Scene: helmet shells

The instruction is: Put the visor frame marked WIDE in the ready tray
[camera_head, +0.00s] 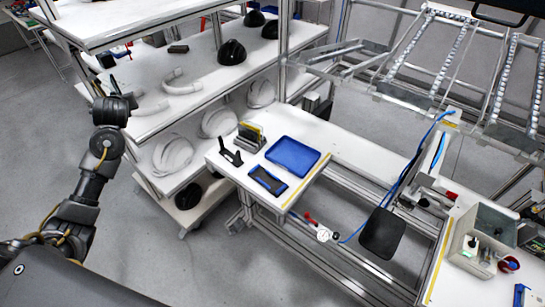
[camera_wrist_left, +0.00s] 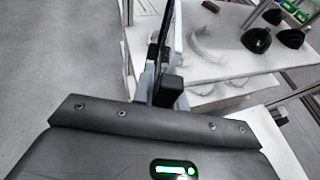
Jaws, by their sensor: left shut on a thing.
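My left gripper (camera_head: 112,84) is raised at the left, in front of the shelf rack. In the left wrist view my left gripper (camera_wrist_left: 164,85) is shut on a thin dark piece (camera_wrist_left: 165,30), seen nearly edge-on. No marking on it can be read, so I cannot tell whether it is the WIDE visor frame. A blue tray (camera_head: 293,156) lies on the white bench, well to the right of the gripper, and looks empty. No label shows on it. Pale curved frames (camera_head: 183,82) lie on the middle shelf; they also show in the left wrist view (camera_wrist_left: 208,52). My right gripper is out of view.
Black helmet shells (camera_head: 231,52) and white shells (camera_head: 173,154) stand on the shelves. The bench (camera_head: 333,139) also bears a dark blue-edged item (camera_head: 268,180), a black stand (camera_head: 231,157) and a yellow-topped holder (camera_head: 250,136). A grey bin (camera_head: 480,238) stands at the right. Open floor lies left of the rack.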

